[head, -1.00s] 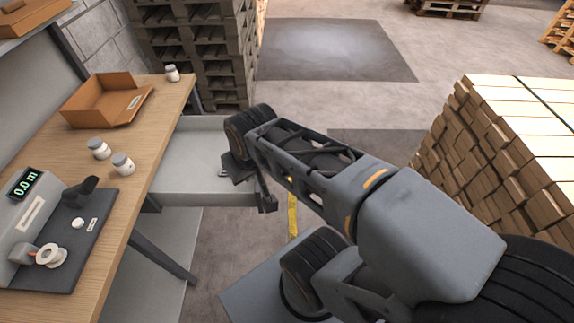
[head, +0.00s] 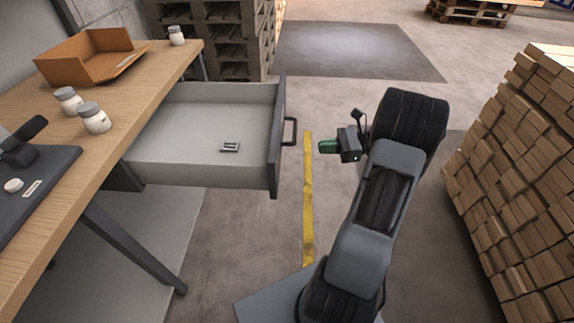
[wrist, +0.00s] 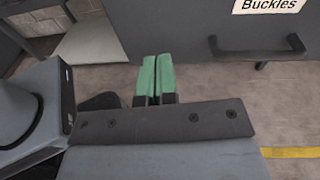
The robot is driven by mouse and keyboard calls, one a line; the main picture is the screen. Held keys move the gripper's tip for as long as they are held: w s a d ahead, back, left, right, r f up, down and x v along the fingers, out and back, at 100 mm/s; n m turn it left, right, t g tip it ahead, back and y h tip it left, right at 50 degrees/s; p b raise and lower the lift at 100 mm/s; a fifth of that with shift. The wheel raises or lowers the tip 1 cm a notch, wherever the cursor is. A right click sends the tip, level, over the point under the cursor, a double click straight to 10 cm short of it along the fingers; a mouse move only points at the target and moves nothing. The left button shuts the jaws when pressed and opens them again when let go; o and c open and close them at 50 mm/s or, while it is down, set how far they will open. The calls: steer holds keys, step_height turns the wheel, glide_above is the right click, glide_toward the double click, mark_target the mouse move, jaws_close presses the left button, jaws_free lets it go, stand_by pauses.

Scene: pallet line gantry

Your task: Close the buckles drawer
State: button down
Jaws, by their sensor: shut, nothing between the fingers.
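The buckles drawer (head: 195,172) is pulled out from the right side of the wooden workbench, with a small metal buckle (head: 230,147) lying on its floor. Its dark front carries a bar handle (head: 291,131). In the wrist view the drawer front (wrist: 200,20) has a "Buckles" label (wrist: 268,5) and the handle (wrist: 258,52) below it. My gripper (head: 324,146) is shut and empty, apart from the drawer, a little to the right of the handle. Its green fingers (wrist: 154,78) lie together in the wrist view.
The workbench (head: 130,110) holds an orange bin (head: 92,60), several white jars and a dark mat (head: 35,180). Stacked pallets (head: 228,40) stand behind the drawer. A boxed load (head: 520,180) stands at right. The floor with a yellow line (head: 308,200) is open beside the drawer.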

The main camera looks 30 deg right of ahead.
steer(key=w+a+f+m+t+b, duration=0.1)
steer(key=w+a+b, duration=0.3)
steer(key=a, duration=0.5)
steer(key=shift+w+a+f+t+y+b, duration=0.15)
steer(key=shift+w+f+t+y+b, duration=0.2)
steer(key=shift+w+f, duration=0.7)
steer(key=shift+w+r+m, duration=0.3)
steer(key=shift+r, duration=0.05)
